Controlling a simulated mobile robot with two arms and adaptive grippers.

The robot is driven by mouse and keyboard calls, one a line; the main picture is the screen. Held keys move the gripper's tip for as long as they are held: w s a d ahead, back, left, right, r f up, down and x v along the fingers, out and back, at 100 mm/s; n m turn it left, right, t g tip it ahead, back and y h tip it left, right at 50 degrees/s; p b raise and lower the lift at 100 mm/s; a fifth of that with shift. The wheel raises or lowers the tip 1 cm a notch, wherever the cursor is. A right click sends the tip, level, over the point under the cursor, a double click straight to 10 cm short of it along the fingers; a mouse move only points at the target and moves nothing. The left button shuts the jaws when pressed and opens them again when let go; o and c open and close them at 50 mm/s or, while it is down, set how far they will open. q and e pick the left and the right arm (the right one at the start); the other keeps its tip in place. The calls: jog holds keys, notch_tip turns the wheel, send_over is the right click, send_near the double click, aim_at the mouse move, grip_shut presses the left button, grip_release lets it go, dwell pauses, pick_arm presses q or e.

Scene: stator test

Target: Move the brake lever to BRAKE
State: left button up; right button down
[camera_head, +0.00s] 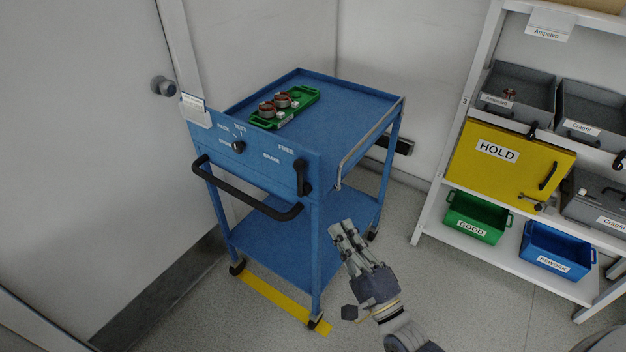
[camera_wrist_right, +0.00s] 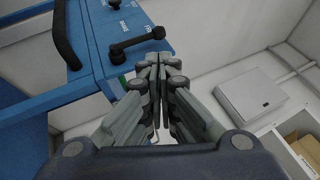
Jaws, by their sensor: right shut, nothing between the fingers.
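The brake lever (camera_head: 303,178) is a black handle at the right end of the blue cart's front panel. It stands roughly upright, its upper end near the FREE label (camera_head: 286,149); the BRAKE label (camera_head: 271,158) is to its left. The lever (camera_wrist_right: 138,43) also shows in the right wrist view, just beyond the fingertips. My right gripper (camera_head: 342,228) is shut and empty, below and right of the lever in the head view, apart from it. It shows in the right wrist view (camera_wrist_right: 153,62). My left gripper is out of view.
The cart (camera_head: 345,105) carries a green tray (camera_head: 291,115) with copper-coloured parts. A black rotary knob (camera_head: 238,146) and push handle (camera_head: 245,199) are on its front. A shelf with bins and a yellow HOLD box (camera_head: 512,170) stands right. Floor between is clear.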

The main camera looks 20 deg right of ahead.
jog(key=shift+p+x, duration=1.8)
jog(key=shift+x, duration=5.2)
